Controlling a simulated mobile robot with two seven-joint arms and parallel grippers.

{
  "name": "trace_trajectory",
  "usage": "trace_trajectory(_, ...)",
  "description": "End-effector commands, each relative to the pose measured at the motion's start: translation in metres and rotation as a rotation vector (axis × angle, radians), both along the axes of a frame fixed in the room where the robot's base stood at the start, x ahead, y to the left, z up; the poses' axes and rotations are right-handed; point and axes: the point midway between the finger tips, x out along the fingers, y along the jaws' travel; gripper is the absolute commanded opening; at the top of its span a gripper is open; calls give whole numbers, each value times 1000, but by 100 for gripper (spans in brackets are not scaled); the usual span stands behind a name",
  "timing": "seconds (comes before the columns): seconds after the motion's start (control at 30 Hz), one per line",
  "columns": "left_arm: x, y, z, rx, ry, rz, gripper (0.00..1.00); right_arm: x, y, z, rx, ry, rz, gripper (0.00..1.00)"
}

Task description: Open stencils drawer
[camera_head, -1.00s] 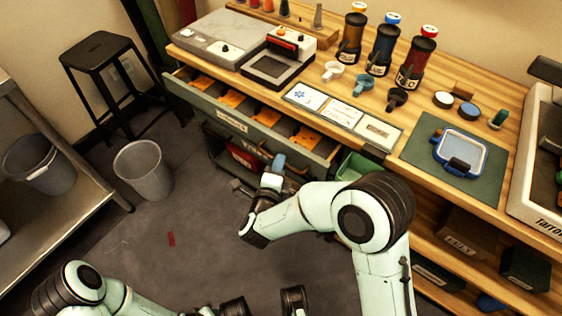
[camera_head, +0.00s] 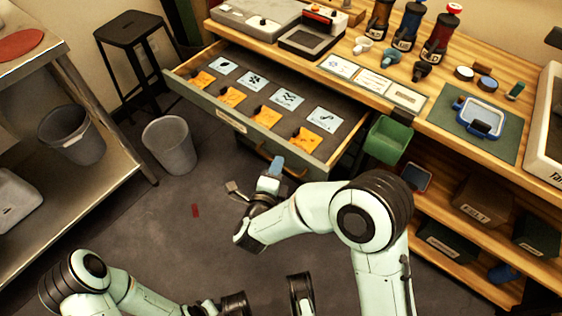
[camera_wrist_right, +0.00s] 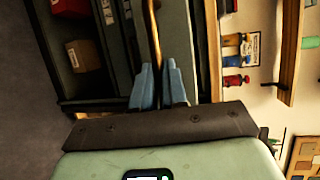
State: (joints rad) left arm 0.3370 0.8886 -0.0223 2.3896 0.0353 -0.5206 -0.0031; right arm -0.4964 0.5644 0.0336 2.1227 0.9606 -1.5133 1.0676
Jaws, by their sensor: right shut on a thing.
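The stencils drawer (camera_head: 232,121) stands pulled well out below the worktop in the head view, its grey front carrying a pale label. Inside it lie pale blue stencil cards (camera_head: 254,80) and orange pieces (camera_head: 232,96) in rows. My right gripper (camera_head: 277,165) is at the drawer's front, near its right end. In the right wrist view, the blue fingers of my right gripper (camera_wrist_right: 160,82) are shut on the brass bar handle (camera_wrist_right: 152,35); the fingers hide part of the bar. My left arm shows at the lower left of the head view, but its fingers do not.
The wooden worktop (camera_head: 437,112) holds bottles, small cups and a blue-framed tray (camera_head: 481,117). A green bin (camera_head: 388,139) hangs right of the drawer. A grey bucket (camera_head: 170,146), a black stool (camera_head: 133,30) and a metal shelf (camera_head: 62,170) stand left. The floor between is mostly clear.

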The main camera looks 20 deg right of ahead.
Motion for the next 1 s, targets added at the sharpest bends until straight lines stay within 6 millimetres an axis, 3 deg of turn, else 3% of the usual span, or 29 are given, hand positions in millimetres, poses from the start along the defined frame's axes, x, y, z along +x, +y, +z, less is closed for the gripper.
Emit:
trace_trajectory(0.3,2,0,1,0,-6,-1,43,-18,24,0,1,0,4,0)
trace_trajectory(0.8,3,0,2,1,-8,-1,43,-21,28,0,1,1,2,0)
trace_trajectory(0.83,3,0,2,1,-8,-1,43,-21,28,0,1,1,2,16)
trace_trajectory(0.9,2,0,2,1,-8,-1,43,-21,28,0,1,1,2,37)
trace_trajectory(1.0,2,0,2,1,-8,-1,43,-21,27,0,0,0,1,37)
